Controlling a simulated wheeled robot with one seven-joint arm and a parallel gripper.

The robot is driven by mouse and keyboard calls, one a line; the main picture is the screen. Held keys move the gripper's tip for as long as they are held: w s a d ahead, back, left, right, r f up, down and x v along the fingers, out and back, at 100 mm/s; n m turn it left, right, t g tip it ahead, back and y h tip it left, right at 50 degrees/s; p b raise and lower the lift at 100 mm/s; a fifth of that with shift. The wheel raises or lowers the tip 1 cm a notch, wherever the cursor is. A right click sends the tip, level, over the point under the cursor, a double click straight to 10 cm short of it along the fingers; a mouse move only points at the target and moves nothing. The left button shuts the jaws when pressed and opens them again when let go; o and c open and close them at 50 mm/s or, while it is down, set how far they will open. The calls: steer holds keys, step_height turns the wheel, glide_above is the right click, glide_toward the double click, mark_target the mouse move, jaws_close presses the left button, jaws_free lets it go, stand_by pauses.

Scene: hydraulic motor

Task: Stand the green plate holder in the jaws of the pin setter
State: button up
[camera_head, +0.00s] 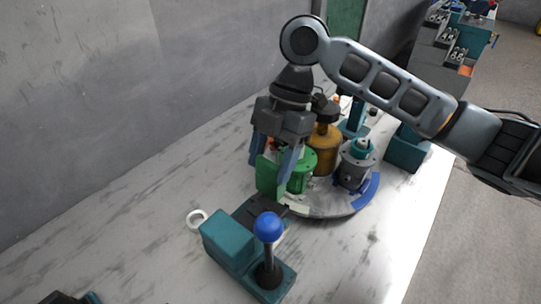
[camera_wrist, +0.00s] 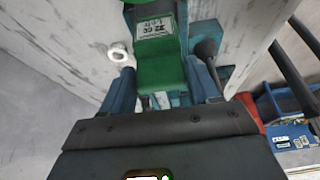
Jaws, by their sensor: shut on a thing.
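My gripper (camera_head: 274,166) is shut on the green plate holder (camera_head: 267,178), which hangs upright below it. In the wrist view the plate holder (camera_wrist: 160,62) sits between the two blue fingers (camera_wrist: 166,84) and shows a printed label. The teal pin setter (camera_head: 228,243) stands on the table in front, with a blue ball lever (camera_head: 268,227). Its dark jaws (camera_head: 267,208) lie just below the plate holder in the head view. Whether the holder touches them cannot be told. The holder hides part of the pin setter in the wrist view.
A round tray (camera_head: 326,213) with a green part (camera_head: 302,168), an orange part (camera_head: 323,150) and a grey part (camera_head: 355,168) is close behind my gripper. A white ring (camera_head: 196,218) lies left of the pin setter. The table's left side is clear.

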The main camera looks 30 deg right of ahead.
steer(key=shift+f+b, duration=1.4)
steer(key=shift+f, duration=0.8)
steer(key=o, duration=1.6)
steer(key=shift+r, duration=0.1)
steer(key=shift+r+p, duration=2.6)
steer(key=shift+r, duration=0.85)
steer(key=shift+s, duration=0.1)
